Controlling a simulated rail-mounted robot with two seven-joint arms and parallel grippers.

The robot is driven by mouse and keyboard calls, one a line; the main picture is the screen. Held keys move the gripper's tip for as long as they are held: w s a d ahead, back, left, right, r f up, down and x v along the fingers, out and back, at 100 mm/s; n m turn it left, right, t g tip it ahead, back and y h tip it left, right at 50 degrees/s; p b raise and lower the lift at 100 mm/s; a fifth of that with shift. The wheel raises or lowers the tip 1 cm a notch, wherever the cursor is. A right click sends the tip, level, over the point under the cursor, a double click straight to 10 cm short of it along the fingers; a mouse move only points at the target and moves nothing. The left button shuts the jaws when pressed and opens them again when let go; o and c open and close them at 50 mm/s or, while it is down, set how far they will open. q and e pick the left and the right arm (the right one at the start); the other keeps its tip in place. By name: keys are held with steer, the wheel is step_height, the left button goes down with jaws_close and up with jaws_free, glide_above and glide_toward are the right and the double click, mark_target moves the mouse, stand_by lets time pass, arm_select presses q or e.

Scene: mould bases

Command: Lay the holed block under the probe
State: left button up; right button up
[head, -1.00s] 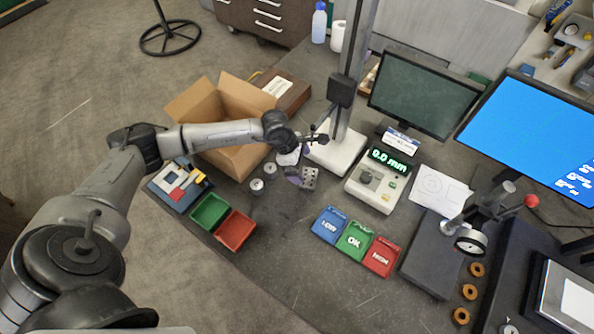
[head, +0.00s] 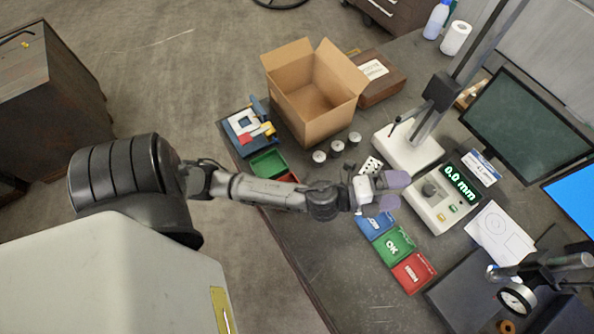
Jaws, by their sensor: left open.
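The holed block (head: 371,165) is a small pale block with dark holes, lying on the dark bench and partly hidden by my gripper. My left gripper (head: 394,190) is open, just in front of the block, with its purple fingertips pointing right. I see nothing between the fingers. The probe (head: 394,126) sticks out from the carriage of the tall column stand, above the white base (head: 408,152). The base is behind and right of the block. My right gripper is not in view.
An open cardboard box (head: 313,98) and several metal cylinders (head: 337,146) stand left of the block. The readout unit (head: 443,196) shows 0.0 mm. Blue, green and red trays (head: 394,244) lie in front.

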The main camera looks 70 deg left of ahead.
arm_select(q)
steer(key=s+a+f+n+g+y, duration=0.1)
steer(key=s+f+n+g+y, duration=0.1)
steer(key=s+f+n+g, duration=0.1)
steer(key=s+a+f+n+g+y, duration=0.2)
steer(key=s+f+n+g, duration=0.2)
steer(key=s+n, duration=0.3)
steer(key=s+a+f+n+g+y, duration=0.2)
steer(key=s+f+n+g, duration=0.2)
steer(key=s+f+n, duration=0.1)
steer(key=shift+a, duration=0.15)
steer(key=s+g, duration=0.1)
steer(key=s, duration=0.1)
steer(key=s+d+f+n+g+h, duration=0.1)
steer(key=s, duration=0.2)
steer(key=s+n+g, duration=0.1)
steer(key=s+g, duration=0.1)
steer(key=shift+s+d+f+h, duration=0.2)
steer(key=shift+s+d+h, duration=0.05)
steer(key=shift+h, duration=0.05)
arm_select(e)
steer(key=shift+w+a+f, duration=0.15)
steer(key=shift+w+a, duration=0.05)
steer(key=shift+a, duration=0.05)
